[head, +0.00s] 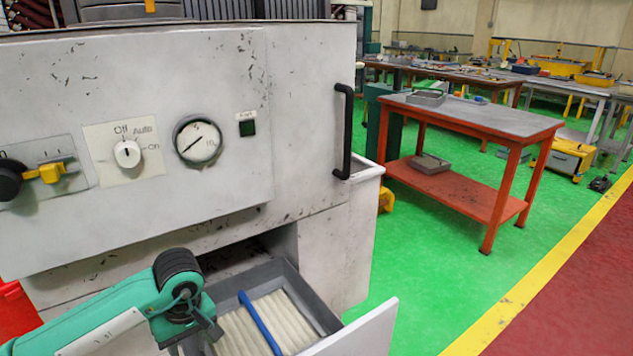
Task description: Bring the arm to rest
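My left arm, green with a black joint, comes in from the lower left. Its gripper (192,335) is at the bottom of the head view, beside the left part of an open drawer (368,330). The fingers are small, dark and partly cut off, so I cannot tell whether they are open or shut or touch anything. In the drawer lie pale ribbed pieces (288,312) with a blue bar (260,323) across them. My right gripper is not in view.
A worn white cabinet (230,90) stands close in front, with a dial knob (127,154), a gauge (198,141) and a black handle (344,130). A red table (465,118) stands at the right. Green floor (440,255) between them is clear.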

